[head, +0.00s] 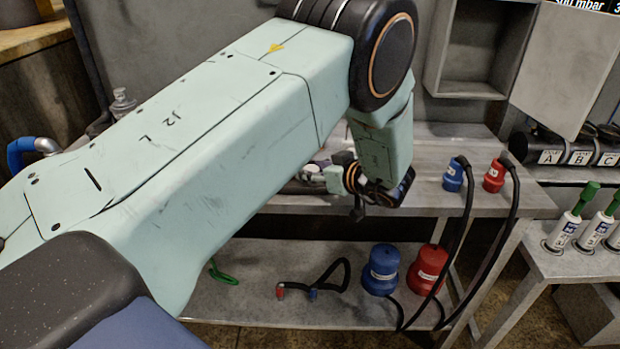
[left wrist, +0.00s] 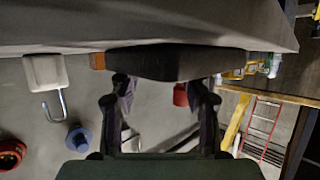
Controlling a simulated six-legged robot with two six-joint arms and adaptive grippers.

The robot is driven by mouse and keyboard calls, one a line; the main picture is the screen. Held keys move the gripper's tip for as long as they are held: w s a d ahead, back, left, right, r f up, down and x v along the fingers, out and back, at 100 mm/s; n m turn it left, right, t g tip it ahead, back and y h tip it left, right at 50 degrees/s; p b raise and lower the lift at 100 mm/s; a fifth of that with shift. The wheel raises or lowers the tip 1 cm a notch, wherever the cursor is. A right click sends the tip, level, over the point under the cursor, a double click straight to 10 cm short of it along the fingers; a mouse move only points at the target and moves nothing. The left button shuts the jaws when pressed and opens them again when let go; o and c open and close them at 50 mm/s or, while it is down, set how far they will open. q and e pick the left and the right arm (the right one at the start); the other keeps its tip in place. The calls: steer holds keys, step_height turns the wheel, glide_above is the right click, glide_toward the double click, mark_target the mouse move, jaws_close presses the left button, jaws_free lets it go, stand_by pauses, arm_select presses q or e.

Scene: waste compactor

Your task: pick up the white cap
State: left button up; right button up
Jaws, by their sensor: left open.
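My left gripper shows in the left wrist view (left wrist: 164,92) with its two dark fingers apart, and nothing is held between them. A dark elongated object (left wrist: 175,63) with an orange end lies across the view just beyond the fingertips. In the head view my left gripper (head: 357,207) is small and partly hidden by its own wrist, near the front edge of the workbench. A small whitish piece (head: 312,172) shows beside it on the bench; I cannot tell whether it is the white cap. A white block with a metal hook (left wrist: 45,72) is left of the fingers. My right gripper is not in view.
Blue (head: 453,176) and red (head: 494,175) plugs stand on the bench (head: 455,140). A larger blue plug (head: 381,270) and red plug (head: 427,268) sit on the lower shelf (head: 235,300) with black cables. Green-topped white bottles (head: 566,228) stand at right.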

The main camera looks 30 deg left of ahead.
arm_select(q)
steer(key=shift+w+d, duration=0.15)
steer(key=shift+d, duration=0.05)
steer(key=shift+a, duration=0.2)
steer(key=c, duration=0.6)
steer(key=shift+d, duration=0.15)
steer(key=shift+r, duration=0.1)
